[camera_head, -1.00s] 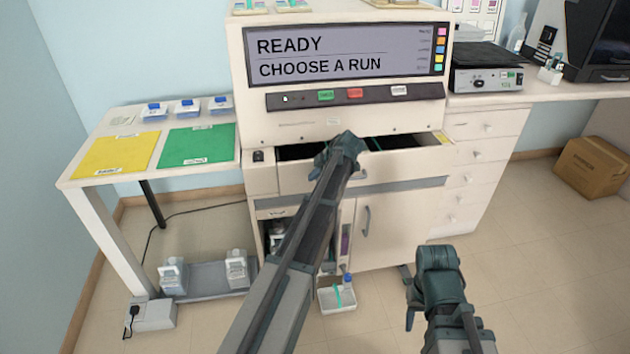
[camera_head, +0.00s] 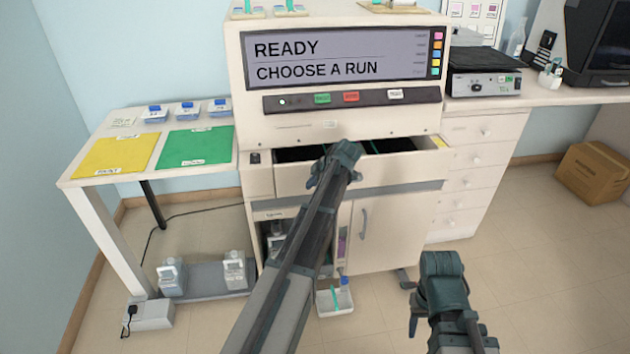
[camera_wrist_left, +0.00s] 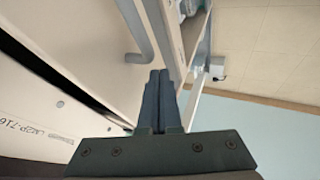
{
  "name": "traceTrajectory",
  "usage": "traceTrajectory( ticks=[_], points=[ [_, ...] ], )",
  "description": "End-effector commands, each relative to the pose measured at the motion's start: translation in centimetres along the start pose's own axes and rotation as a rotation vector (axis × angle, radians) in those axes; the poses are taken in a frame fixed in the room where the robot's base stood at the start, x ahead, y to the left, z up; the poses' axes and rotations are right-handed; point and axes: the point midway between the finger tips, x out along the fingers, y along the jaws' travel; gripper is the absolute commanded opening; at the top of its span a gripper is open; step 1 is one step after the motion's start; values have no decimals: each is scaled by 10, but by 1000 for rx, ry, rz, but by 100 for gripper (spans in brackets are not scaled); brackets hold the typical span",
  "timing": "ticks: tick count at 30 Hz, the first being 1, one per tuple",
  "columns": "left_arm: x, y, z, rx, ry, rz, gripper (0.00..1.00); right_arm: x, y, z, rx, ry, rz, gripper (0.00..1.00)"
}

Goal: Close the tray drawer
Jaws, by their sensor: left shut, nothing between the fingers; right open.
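The tray drawer (camera_head: 403,170) under the machine's control panel stands pulled out, with its dark inside showing behind the pale front. My left gripper (camera_head: 335,165) is at the middle of the drawer front and hides part of it, including the handle area. In the left wrist view its fingers (camera_wrist_left: 158,100) are shut with nothing between them, near a pale panel with a bar handle (camera_wrist_left: 138,32). I cannot tell whether they touch the drawer. My right gripper (camera_head: 438,300) is open and empty, low in front of the machine, apart from the drawer.
The staining machine (camera_head: 245,90) has a cabinet door (camera_head: 395,225) below the drawer. A side table (camera_head: 100,185) with yellow and green mats stands left. A small white bin (camera_head: 335,303) is on the floor. A drawer cabinet (camera_head: 485,165) stands right.

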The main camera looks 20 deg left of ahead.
Motion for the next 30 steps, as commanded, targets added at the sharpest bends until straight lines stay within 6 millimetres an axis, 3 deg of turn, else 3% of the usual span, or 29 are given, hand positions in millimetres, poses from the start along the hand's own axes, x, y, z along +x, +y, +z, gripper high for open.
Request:
traceTrajectory(
  ticks=[2,8,19,30],
  points=[
    [-3,-8,-7,0,0,-2,0,-2,0,0,0,0,0,50],
    [-30,-4,-7,0,-2,-2,0,-25,2,1,0,0,0,50],
    [-91,-4,-6,2,-3,-2,0,-74,7,4,0,0,0,50],
    [-101,-7,-4,0,-2,-4,0,-79,8,5,0,0,0,50]
  ],
)
